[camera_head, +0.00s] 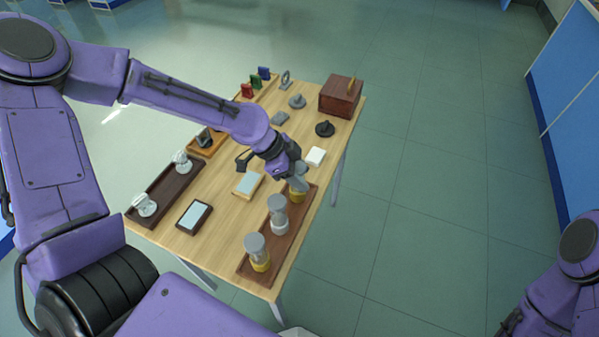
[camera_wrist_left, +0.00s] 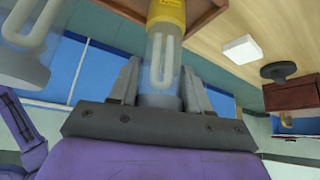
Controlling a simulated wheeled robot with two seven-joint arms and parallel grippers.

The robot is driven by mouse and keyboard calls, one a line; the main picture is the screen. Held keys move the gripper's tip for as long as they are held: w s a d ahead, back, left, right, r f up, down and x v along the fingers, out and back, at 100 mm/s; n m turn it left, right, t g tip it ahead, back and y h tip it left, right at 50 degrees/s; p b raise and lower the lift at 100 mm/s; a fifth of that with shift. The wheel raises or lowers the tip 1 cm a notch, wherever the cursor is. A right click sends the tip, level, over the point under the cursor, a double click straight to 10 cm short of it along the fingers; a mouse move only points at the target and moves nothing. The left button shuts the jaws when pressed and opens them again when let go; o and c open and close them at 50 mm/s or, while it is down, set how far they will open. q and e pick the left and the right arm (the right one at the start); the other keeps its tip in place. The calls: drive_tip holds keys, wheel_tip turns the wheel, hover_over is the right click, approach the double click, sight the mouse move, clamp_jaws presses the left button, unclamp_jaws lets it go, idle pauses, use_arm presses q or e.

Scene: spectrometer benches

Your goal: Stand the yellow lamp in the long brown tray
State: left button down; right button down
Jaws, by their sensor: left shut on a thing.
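My left gripper (camera_head: 294,178) is shut on a yellow-based lamp (camera_head: 297,196) with a clear tube. The lamp is upright at the far end of the long brown tray (camera_head: 285,248). In the left wrist view the fingers (camera_wrist_left: 160,85) hold the glass part of the lamp (camera_wrist_left: 164,55), and its yellow base is against the brown tray (camera_wrist_left: 204,12). I cannot tell whether the base rests on the tray floor. A white-based lamp (camera_head: 279,217) and another yellow-based lamp (camera_head: 258,252) stand nearer in the tray. My right gripper is out of view.
A dark tray (camera_head: 164,190) with two white bulbs lies at left. A framed pad (camera_head: 194,216), a wood-edged pad (camera_head: 248,184) and a white block (camera_head: 315,156) lie nearby. A wooden box (camera_head: 340,97) and a black knob (camera_head: 325,129) stand farther back. The floor at right is clear.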

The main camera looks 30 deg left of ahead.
use_arm(q)
drive_tip(key=shift+s+r, duration=0.1)
drive_tip(key=shift+r, duration=0.05)
drive_tip(key=c, duration=0.5)
unclamp_jaws()
drive_tip(key=shift+f, duration=0.2)
drive_tip(key=shift+r, duration=0.1)
drive_tip(key=p+v, duration=0.4)
drive_tip(key=v, duration=0.8)
drive_tip(key=shift+r+p, duration=0.1)
drive_tip(key=shift+p, duration=0.25)
